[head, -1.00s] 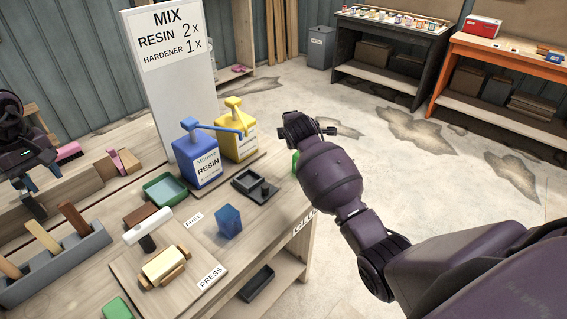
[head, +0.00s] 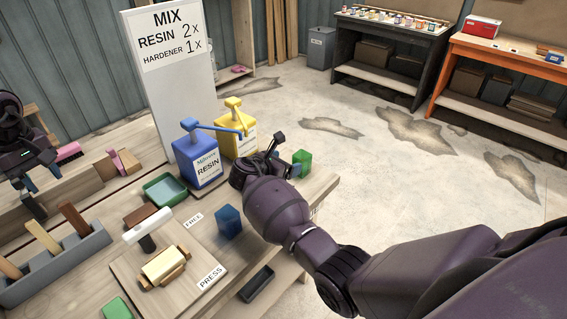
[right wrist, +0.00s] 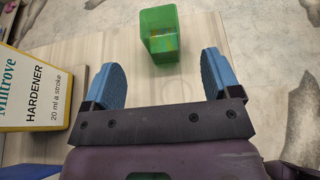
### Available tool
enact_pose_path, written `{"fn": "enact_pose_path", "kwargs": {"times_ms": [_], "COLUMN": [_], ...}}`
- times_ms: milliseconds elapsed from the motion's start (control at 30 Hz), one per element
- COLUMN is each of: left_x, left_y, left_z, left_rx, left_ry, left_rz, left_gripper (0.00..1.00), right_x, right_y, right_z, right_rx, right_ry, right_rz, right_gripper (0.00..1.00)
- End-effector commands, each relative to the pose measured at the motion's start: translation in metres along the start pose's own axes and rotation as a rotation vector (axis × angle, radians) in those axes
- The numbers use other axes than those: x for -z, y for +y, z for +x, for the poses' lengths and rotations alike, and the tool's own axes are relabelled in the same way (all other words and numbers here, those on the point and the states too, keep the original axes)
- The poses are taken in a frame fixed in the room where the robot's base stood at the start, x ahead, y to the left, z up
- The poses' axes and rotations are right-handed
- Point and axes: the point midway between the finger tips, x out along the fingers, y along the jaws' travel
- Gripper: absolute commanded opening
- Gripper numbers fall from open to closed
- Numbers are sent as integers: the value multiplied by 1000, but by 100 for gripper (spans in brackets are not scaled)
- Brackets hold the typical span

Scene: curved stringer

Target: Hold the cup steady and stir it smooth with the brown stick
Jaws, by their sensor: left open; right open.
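A green square cup (head: 302,162) stands upright near the far right end of the bench. The right wrist view looks into the green cup (right wrist: 160,36), with coloured patches inside. My right gripper (head: 280,156) is open and empty; its blue fingertips (right wrist: 168,80) point toward the cup, which lies just beyond them. A blue cup (head: 229,222) stands nearer on the bench. A dark brown stick (head: 75,220) stands in the grey rack (head: 62,262) at left, beside a tan stick (head: 42,237) and an orange-brown stick (head: 9,267). My left gripper (head: 29,192) is open and empty, above the rack.
The blue resin pump bottle (head: 203,165) and yellow hardener bottle (head: 238,140) stand left of my right gripper; the hardener bottle (right wrist: 35,95) is close in the wrist view. A green tray (head: 165,189) and a press board (head: 150,290) lie on the bench.

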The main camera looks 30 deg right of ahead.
Motion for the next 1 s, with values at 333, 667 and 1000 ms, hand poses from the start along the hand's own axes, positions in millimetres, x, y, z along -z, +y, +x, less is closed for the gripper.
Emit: {"fn": "enact_pose_path", "kwargs": {"times_ms": [333, 667, 1000], "left_x": [0, 0, 0], "left_y": [0, 0, 0], "left_z": [0, 0, 0], "left_rx": [0, 0, 0], "left_ry": [0, 0, 0], "left_rz": [0, 0, 0], "left_gripper": [43, 43, 43], "right_x": [-1, -1, 0], "right_y": [0, 0, 0], "right_z": [50, 93, 104], "right_rx": [2, 1, -1], "right_ry": [-1, -1, 1], "right_rz": [1, 2, 3], "right_gripper": [83, 83, 83]}}
